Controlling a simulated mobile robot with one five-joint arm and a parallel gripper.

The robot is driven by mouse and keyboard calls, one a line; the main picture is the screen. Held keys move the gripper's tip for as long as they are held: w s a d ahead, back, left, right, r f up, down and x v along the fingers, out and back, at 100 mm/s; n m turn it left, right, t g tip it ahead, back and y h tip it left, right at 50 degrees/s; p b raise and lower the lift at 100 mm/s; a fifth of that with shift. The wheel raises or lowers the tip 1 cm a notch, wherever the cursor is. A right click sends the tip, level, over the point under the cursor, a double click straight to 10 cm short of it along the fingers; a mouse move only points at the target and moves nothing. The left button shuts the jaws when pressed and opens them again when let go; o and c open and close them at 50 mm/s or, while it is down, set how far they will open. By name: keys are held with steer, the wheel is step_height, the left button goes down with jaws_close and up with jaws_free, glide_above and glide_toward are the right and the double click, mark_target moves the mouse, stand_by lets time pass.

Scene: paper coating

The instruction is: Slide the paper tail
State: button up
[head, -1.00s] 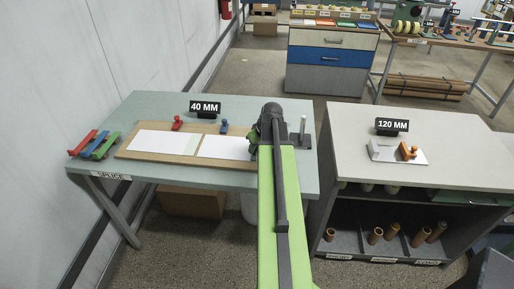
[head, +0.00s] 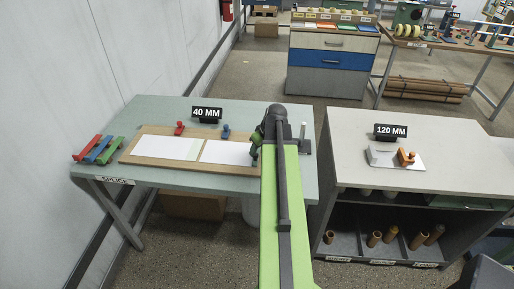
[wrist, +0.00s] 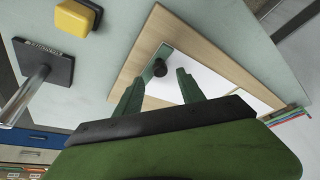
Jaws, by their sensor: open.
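Two white paper sheets lie on a tan wooden board (head: 134,158) on the splice table: a left sheet (head: 165,147) and a right sheet (head: 226,152), with a pale greenish strip between them. The pictures do not tell which is the tail. My gripper (head: 256,148) is over the right end of the board, partly hidden by my arm. In the wrist view, my gripper (wrist: 158,88) has its green fingers apart and nothing held between them. White paper (wrist: 225,78) lies beyond the fingers. A dark knob (wrist: 160,68) shows near the fingertips, at the paper's edge.
A red clamp (head: 180,128) and a blue clamp (head: 226,131) stand at the board's back edge. Red, blue and green pieces (head: 98,150) lie at left. A metal post (wrist: 28,92) and a yellow block (wrist: 85,16) stand near the gripper. The 120 MM bench (head: 450,165) is at right.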

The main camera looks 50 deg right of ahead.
steer(key=p+v, duration=1)
steer(key=v, duration=0.3)
steer(key=shift+p, duration=0.35)
steer(key=shift+r, duration=0.15)
